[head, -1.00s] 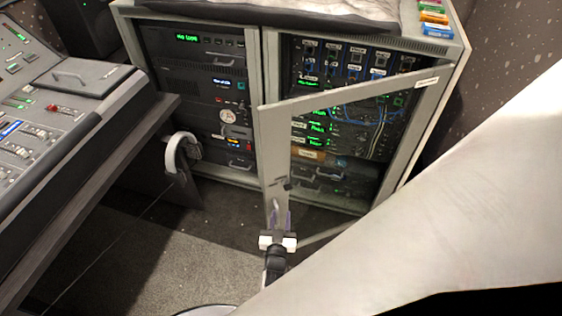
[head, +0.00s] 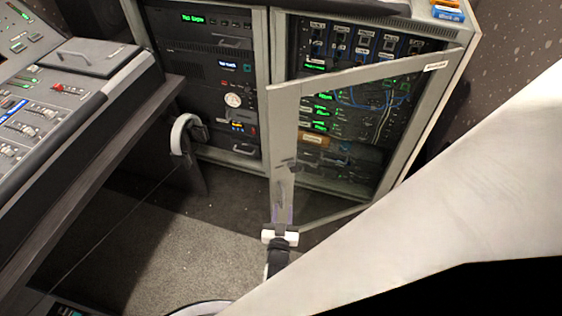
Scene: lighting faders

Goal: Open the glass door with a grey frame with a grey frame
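The glass door with a grey frame (head: 369,75) stands ajar on the right bay of the rack cabinet, its left side swung out toward me. Equipment shows through its glass. A small dark handle-like part shows on its left frame strip (head: 283,150). My gripper (head: 281,216) is at the lower end of that left strip, below the dark part. Its pale hand shows, but the fingers are small and blend with the frame. I cannot tell whether they touch the door or are open.
The grey rack cabinet (head: 264,60) has an equipment bay to the left of the door. Dark carpet (head: 190,235) is clear between console and cabinet. My pale arm covers the lower right.

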